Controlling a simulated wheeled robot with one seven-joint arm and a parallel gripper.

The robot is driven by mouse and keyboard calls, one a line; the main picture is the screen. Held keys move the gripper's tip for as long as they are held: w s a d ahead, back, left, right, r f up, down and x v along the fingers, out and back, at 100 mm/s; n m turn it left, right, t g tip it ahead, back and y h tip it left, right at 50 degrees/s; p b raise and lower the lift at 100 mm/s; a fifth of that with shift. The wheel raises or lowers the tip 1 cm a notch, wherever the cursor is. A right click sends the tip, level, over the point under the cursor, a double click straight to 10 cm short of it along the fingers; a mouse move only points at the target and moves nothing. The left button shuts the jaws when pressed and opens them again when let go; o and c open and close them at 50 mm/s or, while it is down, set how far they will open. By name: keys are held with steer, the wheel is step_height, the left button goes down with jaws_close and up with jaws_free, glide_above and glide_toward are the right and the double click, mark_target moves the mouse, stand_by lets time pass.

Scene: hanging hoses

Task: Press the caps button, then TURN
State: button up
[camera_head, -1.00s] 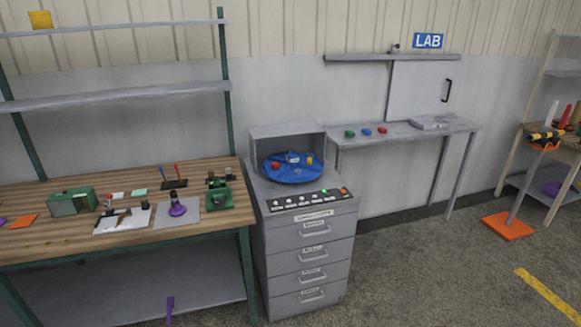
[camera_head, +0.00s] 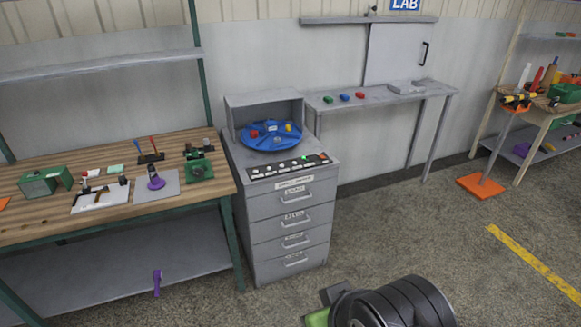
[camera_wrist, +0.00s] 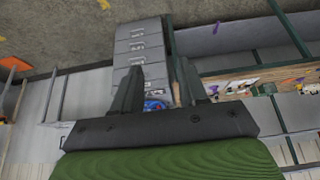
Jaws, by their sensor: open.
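A dark button panel (camera_head: 288,167) lies along the front top edge of the grey drawer cabinet (camera_head: 290,222). It has a row of small pale buttons, a lit green one (camera_head: 304,157) and a red one at its right end. The button labels are too small to read. Behind it a blue turntable (camera_head: 271,137) with red and yellow items sits in an open grey housing. In the wrist view my gripper (camera_wrist: 158,84) is open and empty, with the cabinet (camera_wrist: 140,52) and part of the blue turntable (camera_wrist: 156,104) beyond its fingers, well apart.
A wooden workbench (camera_head: 60,215) with tools stands left of the cabinet. A grey side table (camera_head: 390,100) with green, blue and red pieces stands to the right. An orange floor plate (camera_head: 481,188) with a post lies farther right.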

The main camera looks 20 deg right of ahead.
jaws_close()
stand_by(1.5)
